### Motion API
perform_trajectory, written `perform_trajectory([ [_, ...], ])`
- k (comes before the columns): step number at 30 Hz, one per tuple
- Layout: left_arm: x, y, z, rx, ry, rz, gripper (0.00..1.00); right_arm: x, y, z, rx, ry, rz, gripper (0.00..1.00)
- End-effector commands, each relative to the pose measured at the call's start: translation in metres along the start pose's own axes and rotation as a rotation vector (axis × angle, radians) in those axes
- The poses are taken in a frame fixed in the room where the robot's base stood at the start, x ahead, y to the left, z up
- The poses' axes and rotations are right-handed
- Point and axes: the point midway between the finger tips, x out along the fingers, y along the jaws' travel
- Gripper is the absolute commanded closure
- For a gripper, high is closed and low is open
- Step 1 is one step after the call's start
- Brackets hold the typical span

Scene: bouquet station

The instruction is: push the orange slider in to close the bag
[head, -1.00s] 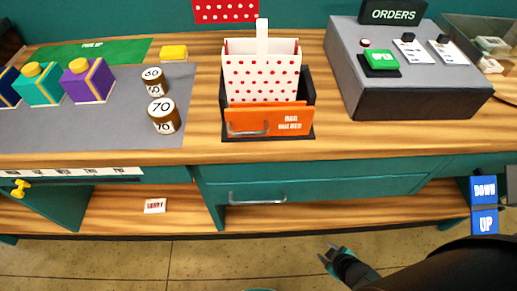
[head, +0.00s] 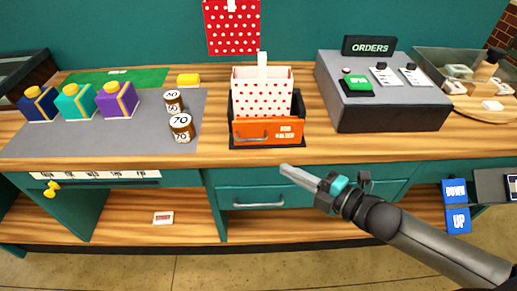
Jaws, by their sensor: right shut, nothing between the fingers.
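The orange slider (head: 268,132) is the front panel of the black bag holder (head: 299,103) on the wooden counter, with a grey handle and lettering on its face. The white bag with red dots (head: 262,92) stands upright in the holder behind the slider. A white strip rises above the bag's top edge. My right gripper (head: 284,169) is shut and empty, in front of the counter's front edge, below and slightly right of the slider and apart from it. My left gripper is not in view.
A grey console with a green button (head: 358,83) stands right of the holder. Counter between holder and console is clear.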

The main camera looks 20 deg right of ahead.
Motion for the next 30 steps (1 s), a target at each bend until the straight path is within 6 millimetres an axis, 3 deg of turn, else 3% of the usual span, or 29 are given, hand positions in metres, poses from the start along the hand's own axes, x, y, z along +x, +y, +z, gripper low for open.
perform_trajectory([
  [24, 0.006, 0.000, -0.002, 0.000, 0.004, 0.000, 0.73, 0.096, 0.000, 0.001, 0.004, -0.003, 0.002, 1.00],
  [30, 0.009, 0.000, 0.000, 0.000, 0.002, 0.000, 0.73, 0.111, -0.001, 0.018, 0.002, -0.004, -0.001, 1.00],
])
